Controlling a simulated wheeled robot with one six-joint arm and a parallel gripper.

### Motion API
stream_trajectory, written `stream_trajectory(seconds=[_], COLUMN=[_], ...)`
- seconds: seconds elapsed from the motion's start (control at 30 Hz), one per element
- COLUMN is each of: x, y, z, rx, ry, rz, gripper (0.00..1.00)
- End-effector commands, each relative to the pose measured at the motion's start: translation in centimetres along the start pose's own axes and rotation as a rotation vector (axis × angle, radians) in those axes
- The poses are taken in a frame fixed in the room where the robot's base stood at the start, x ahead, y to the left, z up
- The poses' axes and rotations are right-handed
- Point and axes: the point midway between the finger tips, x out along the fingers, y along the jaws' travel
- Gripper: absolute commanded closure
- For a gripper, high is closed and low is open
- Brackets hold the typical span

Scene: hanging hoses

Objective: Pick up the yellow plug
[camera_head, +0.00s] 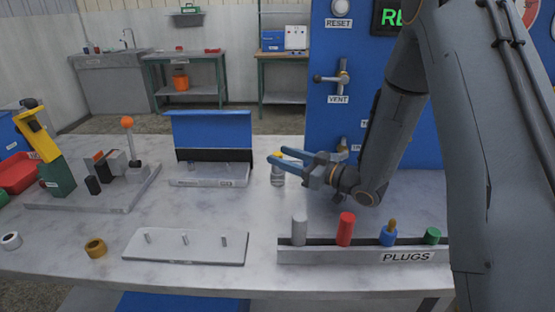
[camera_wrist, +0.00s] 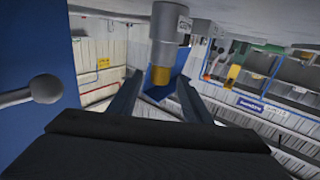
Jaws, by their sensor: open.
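The yellow plug (camera_head: 276,155) appears as a yellow end on top of a grey cylinder (camera_head: 278,178) standing on the table, near the middle. In the wrist view, which looks upside down, the yellow end (camera_wrist: 160,76) shows between the fingertips, with the grey cylinder (camera_wrist: 164,42) above it in the picture. My gripper (camera_head: 273,158) has blue fingers, is open, and reaches in from the right at the height of the yellow end. The fingers partly hide it in the head view. I cannot tell whether they touch it.
A rack labelled PLUGS (camera_head: 350,256) at the front holds grey, red, blue and green plugs. A blue panel (camera_head: 325,95) with valves stands at the right. A grey plate with pegs (camera_head: 185,257) and an open blue-lidded box (camera_head: 212,130) lie to the left. A brass ring (camera_head: 95,248) lies front left.

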Motion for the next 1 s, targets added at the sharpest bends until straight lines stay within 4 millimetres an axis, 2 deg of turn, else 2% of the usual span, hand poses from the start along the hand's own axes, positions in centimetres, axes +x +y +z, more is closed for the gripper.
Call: stream_trajectory(seconds=[0.4, 0.73, 0.77, 1.0], x=[5.5, 6.2, 6.2, 6.2], y=[-0.1, 0.0, 0.0, 0.0], z=[-0.1, 0.0, 0.0, 0.0], rx=[0.0, 0.001, 0.001, 0.001], ry=[0.0, 0.0, 0.0, 0.0], rz=[0.0, 0.001, 0.001, 0.001], gripper=[0.56, 0.56, 0.59, 1.0])
